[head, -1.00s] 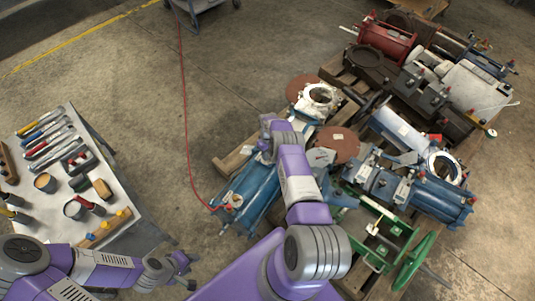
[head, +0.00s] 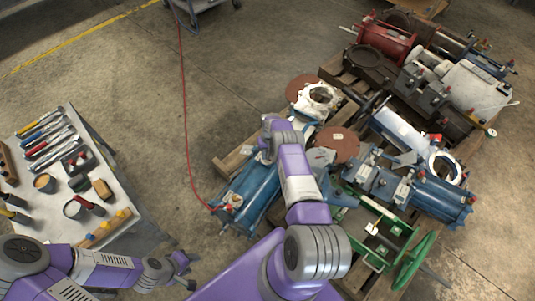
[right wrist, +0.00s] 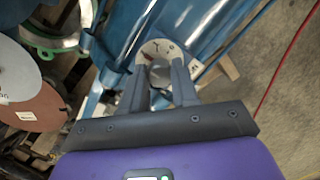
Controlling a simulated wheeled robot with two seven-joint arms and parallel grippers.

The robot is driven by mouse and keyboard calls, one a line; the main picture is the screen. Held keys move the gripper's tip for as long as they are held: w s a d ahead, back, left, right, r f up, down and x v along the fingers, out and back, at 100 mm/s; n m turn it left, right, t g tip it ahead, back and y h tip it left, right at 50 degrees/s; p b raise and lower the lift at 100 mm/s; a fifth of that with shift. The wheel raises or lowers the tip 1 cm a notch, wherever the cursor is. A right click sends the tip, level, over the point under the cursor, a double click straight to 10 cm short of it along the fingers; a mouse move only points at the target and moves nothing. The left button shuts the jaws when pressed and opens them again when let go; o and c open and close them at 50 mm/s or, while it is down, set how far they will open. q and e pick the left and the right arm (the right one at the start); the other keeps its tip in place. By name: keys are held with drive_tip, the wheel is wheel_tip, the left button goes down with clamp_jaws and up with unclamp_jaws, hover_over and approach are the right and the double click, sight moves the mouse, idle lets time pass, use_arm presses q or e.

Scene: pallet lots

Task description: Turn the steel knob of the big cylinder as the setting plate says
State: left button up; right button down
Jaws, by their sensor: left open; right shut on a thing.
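The big blue cylinder (head: 257,192) lies at the left end of the pallet in the head view, partly behind my right arm. In the right wrist view its blue body (right wrist: 207,22) runs behind a pale round dial (right wrist: 178,52) with dark marks, too small to read. The round steel knob (right wrist: 160,74) sits in front of the dial. My right gripper (right wrist: 160,82) is shut on the knob, one finger on each side. In the head view my right gripper (head: 265,153) is partly hidden by its wrist. My left gripper (head: 189,272) is open and empty beside the table.
A table (head: 128,238) with tools and cups stands at the left. More cylinders and a green frame with a handwheel (head: 415,262) crowd the pallet. A red hose (head: 183,110) crosses the floor. The floor between table and pallet is otherwise clear.

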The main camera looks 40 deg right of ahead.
drive_tip(key=c, duration=0.8)
unclamp_jaws()
drive_tip(key=shift+c, duration=0.2)
drive_tip(key=shift+w+d+r+p, duration=0.15)
drive_tip(key=shift+r+p, duration=0.3)
drive_tip(key=shift+r, duration=0.8)
drive_tip(key=shift+w+d+r+p, duration=0.15)
drive_tip(key=shift+r+p, duration=0.35)
drive_tip(key=shift+r, duration=0.75)
drive_tip(key=shift+d+r+p, duration=0.15)
drive_tip(key=shift+r+p, duration=0.3)
drive_tip(key=shift+r, duration=0.8)
